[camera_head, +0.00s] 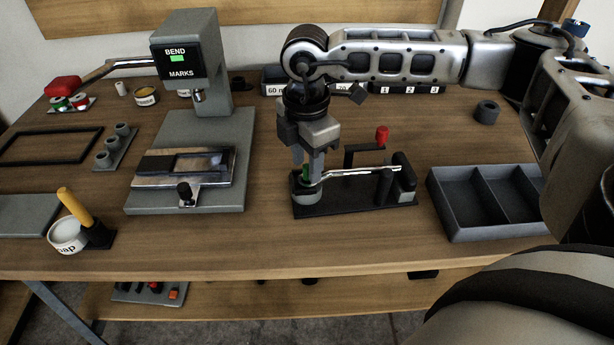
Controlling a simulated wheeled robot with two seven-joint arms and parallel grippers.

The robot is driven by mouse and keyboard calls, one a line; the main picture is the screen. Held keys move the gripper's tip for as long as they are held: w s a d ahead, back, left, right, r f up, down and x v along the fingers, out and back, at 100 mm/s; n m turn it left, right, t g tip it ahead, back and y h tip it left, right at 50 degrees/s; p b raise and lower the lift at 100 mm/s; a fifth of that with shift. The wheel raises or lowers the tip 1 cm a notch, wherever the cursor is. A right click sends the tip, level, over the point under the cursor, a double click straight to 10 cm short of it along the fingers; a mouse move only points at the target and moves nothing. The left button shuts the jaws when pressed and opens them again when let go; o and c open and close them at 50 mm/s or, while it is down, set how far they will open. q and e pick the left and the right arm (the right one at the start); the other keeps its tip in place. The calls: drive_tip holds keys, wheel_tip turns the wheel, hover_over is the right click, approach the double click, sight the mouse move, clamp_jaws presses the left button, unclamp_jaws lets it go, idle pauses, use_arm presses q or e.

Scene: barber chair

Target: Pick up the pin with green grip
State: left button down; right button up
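A small green grip (306,172) shows at the left end of a black fixture (340,202), just above a round grey holder (306,196). The pin's shaft below the grip is hidden. My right gripper (308,172) points down over it, with one finger on each side of the green grip. Whether the fingers touch the grip or stand slightly apart from it cannot be told. My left gripper is not in view.
The fixture also carries a silver lever and a red knob (382,134). A grey divided tray (487,203) stands to the right.

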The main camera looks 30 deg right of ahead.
clamp_jaws()
drive_tip(key=shift+r, duration=0.15)
